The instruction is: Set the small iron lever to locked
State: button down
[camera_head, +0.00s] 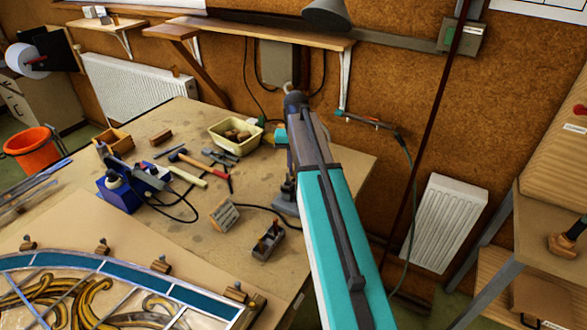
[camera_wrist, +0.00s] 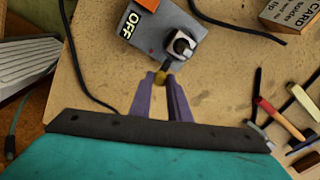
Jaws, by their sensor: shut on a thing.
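In the head view the box's grey base (camera_head: 286,204) partly shows beside my arm, which hides my fingertips and most of the lever there. I see no word for locked.
A sign block (camera_head: 225,214) and a small plane (camera_head: 268,241) stand near the box. Hammers (camera_head: 190,160), a cream bin (camera_head: 236,136) and a blue device (camera_head: 120,190) are farther left. Black cables cross the bench. A leaded panel (camera_head: 115,272) fills the front left.

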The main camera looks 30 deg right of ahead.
jog(key=shift+s+m, duration=0.1)
jog(key=shift+m, duration=0.2)
jog(key=c, duration=1.6)
grip_release()
jog(key=shift+c, duration=0.2)
jog(key=shift+r, duration=0.1)
notch_tip(320, 180, up, 14)
jog(key=p, duration=0.4)
jog(key=shift+f+p, duration=0.2)
jog(key=shift+p, duration=0.2)
jog(key=shift+s, duration=0.1)
